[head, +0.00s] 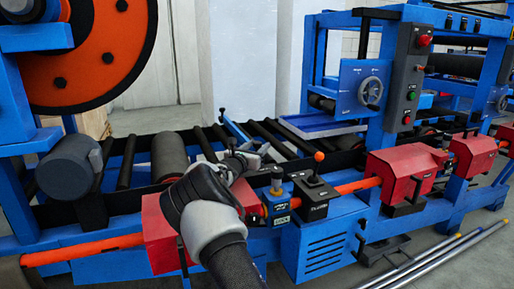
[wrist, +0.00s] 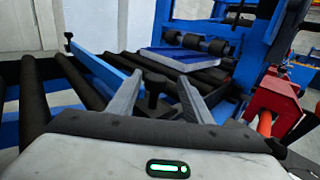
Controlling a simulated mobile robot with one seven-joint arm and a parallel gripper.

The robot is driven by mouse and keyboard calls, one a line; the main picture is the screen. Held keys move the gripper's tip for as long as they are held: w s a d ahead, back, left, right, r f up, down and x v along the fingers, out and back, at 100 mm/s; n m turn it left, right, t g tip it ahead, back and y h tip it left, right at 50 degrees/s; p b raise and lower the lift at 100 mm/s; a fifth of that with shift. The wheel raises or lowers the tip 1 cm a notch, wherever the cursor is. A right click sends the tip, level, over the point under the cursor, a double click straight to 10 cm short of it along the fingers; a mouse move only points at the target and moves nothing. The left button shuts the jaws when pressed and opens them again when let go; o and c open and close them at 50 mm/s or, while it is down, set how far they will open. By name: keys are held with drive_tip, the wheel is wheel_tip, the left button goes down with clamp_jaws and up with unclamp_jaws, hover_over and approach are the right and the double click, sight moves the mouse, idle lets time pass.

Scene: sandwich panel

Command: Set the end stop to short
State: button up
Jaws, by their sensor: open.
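A blue bar (head: 235,129) with a dark upright peg at its far end lies slantwise across the rollers; it looks like the end stop, though I see no label on it. It also shows in the wrist view (wrist: 100,72), left of and beyond my fingers. My gripper (head: 252,158) is over the near side of the roller bed. In the wrist view my gripper (wrist: 160,88) has its two grey fingers apart. A dark shape shows between them; I cannot tell what it is. My arm hides part of the near rail.
A blue clamp marked LOCK (head: 280,212) and a black box (head: 316,192) stand right of my gripper, near an orange-ball lever (head: 319,157). Red housings (head: 402,172) sit on the orange shaft. A control box (head: 410,75) and handwheel (head: 371,91) stand behind.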

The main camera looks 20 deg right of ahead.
drive_tip(key=shift+s+a, duration=0.25)
drive_tip(key=shift+a, duration=0.2)
drive_tip(key=p+v, duration=0.2)
drive_tip(key=v, duration=1.4)
drive_tip(key=shift+s+a, duration=0.1)
drive_tip(key=shift+s, duration=0.15)
drive_tip(key=shift+r, duration=0.1)
